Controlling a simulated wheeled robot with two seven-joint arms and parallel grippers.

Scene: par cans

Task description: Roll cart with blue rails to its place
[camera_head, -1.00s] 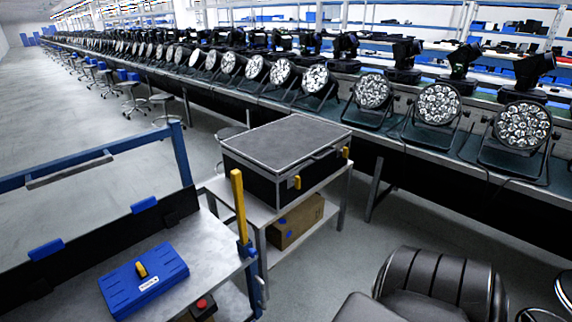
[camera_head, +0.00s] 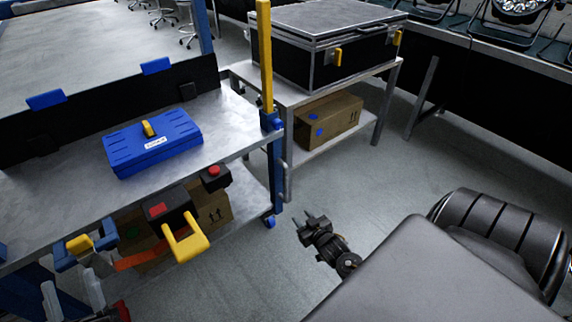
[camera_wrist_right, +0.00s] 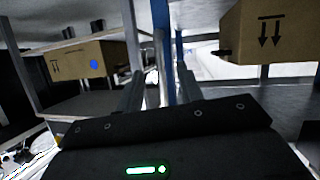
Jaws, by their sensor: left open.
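The cart with blue rails (camera_head: 240,148) stands at the left, with blue posts and a grey metal top. A blue case (camera_head: 155,143) with a yellow latch lies on its top. A black box with a red button and a yellow handle (camera_head: 185,240) is on its near side. My left gripper (camera_head: 72,288) is at the lower left, close to the near side, partly cut off, its fingers apart. My right gripper (camera_head: 311,221) is over the floor right of the cart's blue corner post, fingers apart and empty. Its fingers show in the right wrist view (camera_wrist_right: 160,95).
A side table (camera_head: 385,80) with a black case (camera_head: 320,50) and a cardboard box (camera_head: 330,120) stands close behind the cart's right corner.

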